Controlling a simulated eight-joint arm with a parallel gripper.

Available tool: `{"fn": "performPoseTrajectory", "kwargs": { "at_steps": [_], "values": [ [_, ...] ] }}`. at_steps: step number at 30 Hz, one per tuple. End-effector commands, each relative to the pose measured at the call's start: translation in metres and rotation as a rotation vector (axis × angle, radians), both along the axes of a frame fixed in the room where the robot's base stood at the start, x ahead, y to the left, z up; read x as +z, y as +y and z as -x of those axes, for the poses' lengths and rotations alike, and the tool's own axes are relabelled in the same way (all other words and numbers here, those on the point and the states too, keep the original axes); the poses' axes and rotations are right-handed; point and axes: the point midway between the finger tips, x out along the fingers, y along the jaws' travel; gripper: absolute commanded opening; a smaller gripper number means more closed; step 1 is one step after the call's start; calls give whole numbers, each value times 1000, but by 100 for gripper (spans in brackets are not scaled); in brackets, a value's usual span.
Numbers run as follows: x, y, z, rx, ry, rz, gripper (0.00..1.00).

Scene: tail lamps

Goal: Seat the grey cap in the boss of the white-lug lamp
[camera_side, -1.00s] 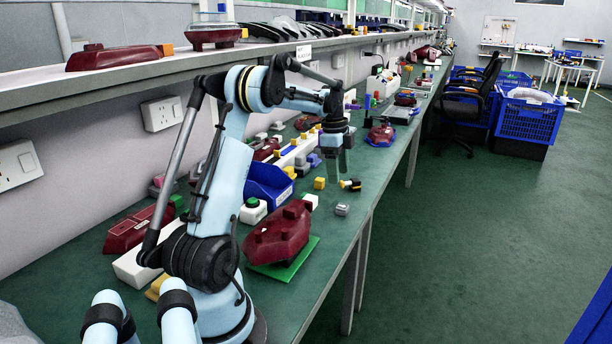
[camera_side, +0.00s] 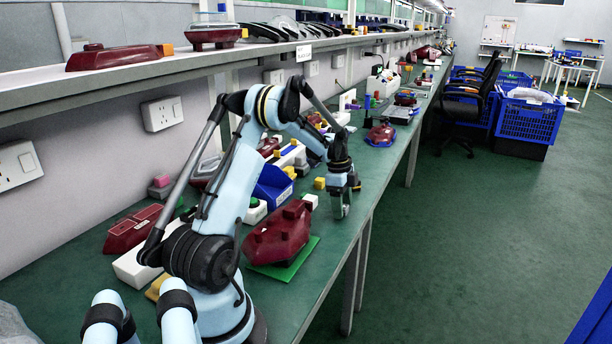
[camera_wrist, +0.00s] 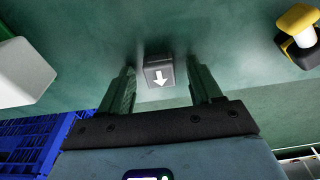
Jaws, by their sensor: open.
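The grey cap (camera_wrist: 159,72), a small block with a white arrow on top, lies on the green bench in the wrist view. My gripper (camera_wrist: 160,84) is open, with one finger on either side of the cap and no clear contact. In the side view my gripper (camera_side: 342,208) points down at the bench and hides most of the cap. A dark red lamp (camera_side: 277,234) sits on a green plate nearer the side camera. A white piece (camera_side: 311,199) shows at its far end; I cannot tell whether it is attached. Its boss is not clear.
A yellow-and-black part (camera_wrist: 299,32) lies to the right in the wrist view, and a white block (camera_wrist: 22,72) to the left. The bench's front edge is close on the right.

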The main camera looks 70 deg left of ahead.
Motion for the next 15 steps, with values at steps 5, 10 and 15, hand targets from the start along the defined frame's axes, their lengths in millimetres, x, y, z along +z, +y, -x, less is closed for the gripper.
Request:
{"fn": "performPoseTrajectory", "kwargs": {
  "at_steps": [5,10,15],
  "values": [
    [0,0,0,0,0,0,59],
    [0,0,0,0,0,0,33],
    [0,0,0,0,0,0,7]
  ]
}}
